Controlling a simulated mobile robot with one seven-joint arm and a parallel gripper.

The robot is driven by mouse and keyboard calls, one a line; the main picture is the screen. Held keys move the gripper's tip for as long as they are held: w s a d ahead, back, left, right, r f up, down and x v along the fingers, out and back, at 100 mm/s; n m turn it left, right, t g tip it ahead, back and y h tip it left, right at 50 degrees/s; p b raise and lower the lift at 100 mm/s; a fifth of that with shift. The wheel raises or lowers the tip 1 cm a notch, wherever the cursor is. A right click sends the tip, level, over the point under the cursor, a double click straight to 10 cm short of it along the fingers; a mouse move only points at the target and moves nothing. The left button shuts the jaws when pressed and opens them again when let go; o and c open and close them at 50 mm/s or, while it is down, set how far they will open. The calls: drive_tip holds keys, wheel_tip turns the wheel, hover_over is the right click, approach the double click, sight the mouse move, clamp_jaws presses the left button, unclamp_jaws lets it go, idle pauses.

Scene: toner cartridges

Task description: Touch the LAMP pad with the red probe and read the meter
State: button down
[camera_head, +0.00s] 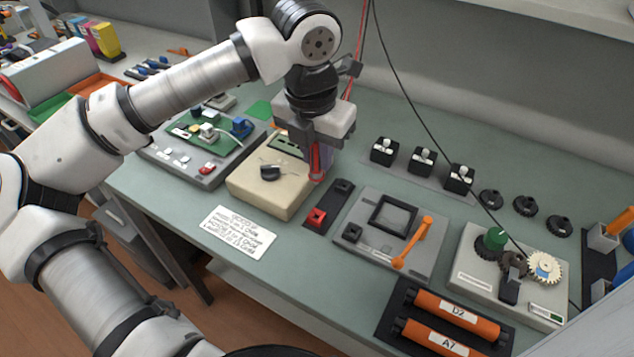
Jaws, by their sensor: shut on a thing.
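My gripper (315,152) is shut on the red probe (316,168), which points down beside the right rear corner of the meter. A red cable runs up behind my wrist. The meter (250,195) is a beige box with a dark dial knob on top; its display (288,147) is partly hidden by my gripper, and I cannot read it. A grey board (195,180) left of the meter bears a green circuit board and several small pads (184,160) at its front; I cannot tell which is LAMP. The probe tip is apart from this board.
A dark strip with red (316,217) and black (344,187) blocks lies right of the meter. A printed card (238,232) lies in front. Further right are a grey fixture with an orange lever (412,243), a gear unit (480,265) and orange cartridges (455,315). A black cable hangs across.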

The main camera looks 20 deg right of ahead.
wheel_tip(320, 180, up, 7)
drive_tip(key=shift+r, duration=0.15)
wheel_tip(320, 180, up, 7)
drive_tip(key=p, duration=0.7)
drive_tip(key=shift+r, duration=0.15)
